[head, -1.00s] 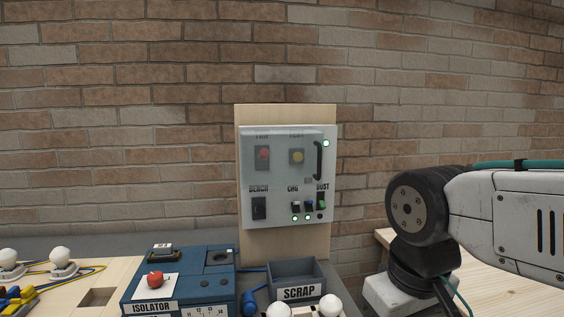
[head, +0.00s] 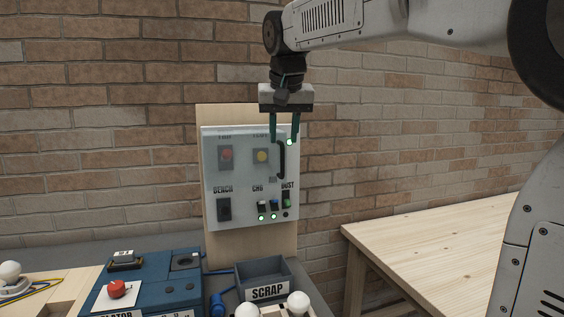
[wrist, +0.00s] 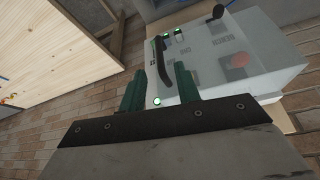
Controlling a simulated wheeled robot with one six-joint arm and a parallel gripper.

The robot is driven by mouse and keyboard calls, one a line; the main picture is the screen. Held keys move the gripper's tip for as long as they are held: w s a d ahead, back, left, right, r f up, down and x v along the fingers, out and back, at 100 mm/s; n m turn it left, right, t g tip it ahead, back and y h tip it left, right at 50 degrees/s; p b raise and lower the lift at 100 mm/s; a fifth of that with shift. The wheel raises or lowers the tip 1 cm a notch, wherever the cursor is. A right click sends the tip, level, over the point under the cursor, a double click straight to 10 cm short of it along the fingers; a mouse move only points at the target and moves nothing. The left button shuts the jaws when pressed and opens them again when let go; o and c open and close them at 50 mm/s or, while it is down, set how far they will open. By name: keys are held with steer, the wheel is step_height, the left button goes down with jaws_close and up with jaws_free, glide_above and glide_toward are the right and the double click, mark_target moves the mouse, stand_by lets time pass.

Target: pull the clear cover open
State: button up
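The clear cover (head: 240,170) lies closed, milky and see-through, over the upper part of a white switch panel on a wooden board. A red button and a yellow button show through it. Its black upright handle (head: 282,160) is at the right edge. My gripper (head: 284,138) points down at the panel's top right corner and is open and empty. In the wrist view the two green fingers (wrist: 160,86) stand apart, with the curved black handle (wrist: 163,63) showing between and beyond their tips. I cannot tell the exact gap to the handle.
Below the cover are a black BENCH switch (head: 224,209) and small CHG and DUST switches with green lights. A grey SCRAP bin (head: 264,277) and a blue isolator box (head: 150,285) stand below. A wooden table (head: 450,245) is at the right.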

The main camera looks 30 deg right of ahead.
mark_target(283, 157)
steer(key=x, duration=0.8)
steer(key=shift+s+f, duration=0.1)
steer(key=shift+c, duration=0.3)
jaws_close()
